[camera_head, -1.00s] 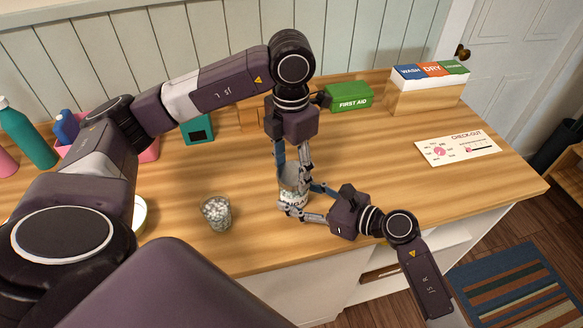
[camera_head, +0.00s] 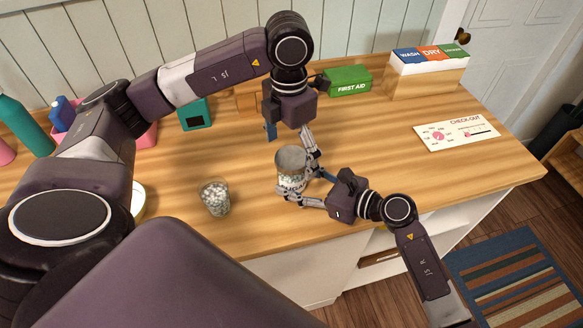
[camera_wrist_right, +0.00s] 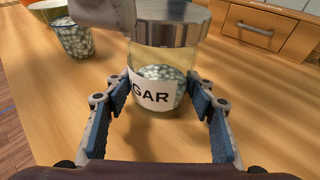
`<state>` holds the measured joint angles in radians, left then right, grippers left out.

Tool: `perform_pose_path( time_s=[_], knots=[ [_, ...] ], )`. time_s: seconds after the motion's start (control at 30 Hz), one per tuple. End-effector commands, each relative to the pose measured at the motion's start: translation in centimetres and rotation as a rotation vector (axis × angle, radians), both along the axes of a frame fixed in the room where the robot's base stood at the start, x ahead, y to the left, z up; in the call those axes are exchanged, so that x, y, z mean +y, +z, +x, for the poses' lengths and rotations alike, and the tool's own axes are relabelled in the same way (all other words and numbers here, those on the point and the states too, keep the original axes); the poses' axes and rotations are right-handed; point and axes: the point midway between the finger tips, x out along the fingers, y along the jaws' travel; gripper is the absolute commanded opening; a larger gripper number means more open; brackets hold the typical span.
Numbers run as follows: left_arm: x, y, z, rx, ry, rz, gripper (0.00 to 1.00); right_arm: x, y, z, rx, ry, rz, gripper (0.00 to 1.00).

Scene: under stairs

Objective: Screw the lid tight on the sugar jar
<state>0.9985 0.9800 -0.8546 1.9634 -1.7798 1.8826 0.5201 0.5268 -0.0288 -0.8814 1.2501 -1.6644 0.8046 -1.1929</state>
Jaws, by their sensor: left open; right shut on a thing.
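The sugar jar (camera_head: 291,182) stands upright on the wooden counter, a clear jar with a white label and pale lumps inside. Its grey metal lid (camera_head: 291,158) sits on top; whether it is tight cannot be told. My right gripper (camera_head: 298,195) is shut around the jar's body from the right.
A glass of pale lumps (camera_head: 215,197) stands left of the jar. A green first aid box (camera_head: 347,81), a wash/dry box (camera_head: 428,75) and a check-out card (camera_head: 457,134) lie farther back.

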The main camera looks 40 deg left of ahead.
Motion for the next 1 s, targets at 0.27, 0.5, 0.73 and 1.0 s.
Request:
perform_pose_path(
  time_s=[0.27,0.5,0.73,1.0],
  knots=[
    [0.0,2.0,0.1,-0.002,0.001,-0.001,0.92,-0.2,-0.6,0.0,0.001,-0.001,-0.011,0.0],
    [0.0,3.9,0.1,-0.003,0.001,-0.001,0.92,-0.2,-0.6,0.0,0.001,-0.001,-0.01,0.0],
    [0.0,5.6,0.0,-0.002,0.0,-0.001,0.92,-0.2,-0.6,0.0,0.001,-0.001,-0.01,0.0],
    [0.0,6.0,0.0,0.0,0.0,-0.001,0.92,-0.2,-0.6,0.0,0.001,-0.001,-0.01,0.0]
  ],
)
